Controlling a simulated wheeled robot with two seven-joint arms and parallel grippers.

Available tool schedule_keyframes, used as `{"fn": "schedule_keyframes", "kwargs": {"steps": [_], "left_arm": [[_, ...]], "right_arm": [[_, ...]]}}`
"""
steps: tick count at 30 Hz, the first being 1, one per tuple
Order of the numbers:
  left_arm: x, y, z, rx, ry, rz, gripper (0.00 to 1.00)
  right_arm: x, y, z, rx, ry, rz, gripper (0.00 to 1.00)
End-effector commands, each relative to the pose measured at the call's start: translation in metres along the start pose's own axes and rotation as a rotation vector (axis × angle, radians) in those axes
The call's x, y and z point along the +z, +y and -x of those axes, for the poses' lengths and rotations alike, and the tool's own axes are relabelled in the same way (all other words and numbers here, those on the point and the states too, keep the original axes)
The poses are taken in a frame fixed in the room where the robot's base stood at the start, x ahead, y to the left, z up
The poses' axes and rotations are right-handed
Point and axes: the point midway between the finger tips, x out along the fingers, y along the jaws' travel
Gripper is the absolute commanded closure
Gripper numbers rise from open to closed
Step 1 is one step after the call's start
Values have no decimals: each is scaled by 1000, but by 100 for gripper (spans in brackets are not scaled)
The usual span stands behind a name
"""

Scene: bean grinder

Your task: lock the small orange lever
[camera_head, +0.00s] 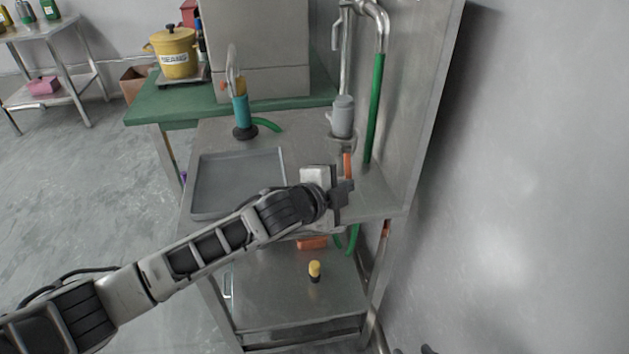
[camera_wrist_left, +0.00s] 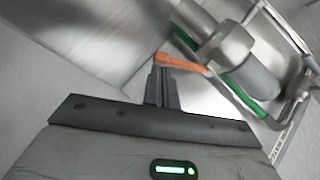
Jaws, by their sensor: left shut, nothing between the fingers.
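The small orange lever (camera_head: 347,165) stands out near the pipe fittings at the right of the metal worktop. It also shows in the left wrist view (camera_wrist_left: 184,63), just beyond my fingertips and slanting down to the right toward a metal fitting. My left gripper (camera_head: 347,187) is shut and empty, right beside the lever. In the left wrist view its fingers (camera_wrist_left: 163,78) are together and their tips overlap the lever's left end. I cannot tell whether they touch it. My right gripper is not in view.
A grey cylinder (camera_head: 343,117) and a green-sleeved pipe (camera_head: 375,110) stand close behind the lever. A grey tray (camera_head: 207,190) lies left on the worktop. A wall panel (camera_head: 425,110) bounds the right side. A lower shelf (camera_head: 290,312) holds a small yellow-topped item (camera_head: 314,269).

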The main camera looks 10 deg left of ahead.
Motion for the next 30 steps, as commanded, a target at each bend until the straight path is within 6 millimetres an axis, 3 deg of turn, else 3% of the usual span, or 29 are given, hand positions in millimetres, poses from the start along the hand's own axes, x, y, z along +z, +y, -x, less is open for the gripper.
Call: {"fn": "schedule_keyframes", "kwargs": {"steps": [30], "left_arm": [[4,7,-10,6,9,0,100]], "right_arm": [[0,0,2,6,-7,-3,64]]}}
